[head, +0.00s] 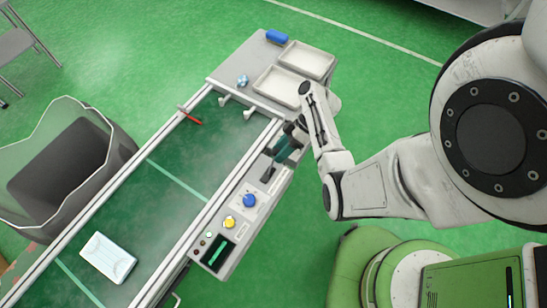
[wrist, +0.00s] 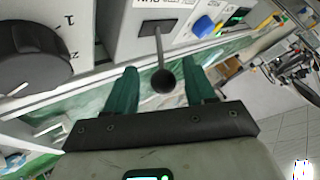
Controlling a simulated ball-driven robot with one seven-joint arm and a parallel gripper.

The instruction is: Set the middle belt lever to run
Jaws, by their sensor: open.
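A lever with a dark round knob (wrist: 163,80) on a thin grey stalk stands out from the light control panel (wrist: 132,22) in the wrist view. My gripper (wrist: 160,80) is open, with one green finger on each side of the knob and visible gaps to both. In the head view my gripper (head: 285,150) is over the panel (head: 232,243) beside the belt and covers most of the lever. The label by the lever's slot is cut off, so its marked position cannot be read.
The panel also carries a blue knob (head: 250,200), a yellow button (head: 229,222) and a green display (head: 217,252). A large dark dial (wrist: 32,52) is close at left in the wrist view. A white packet (head: 108,258) and a red-tipped object (head: 190,116) lie on the belt (head: 165,200).

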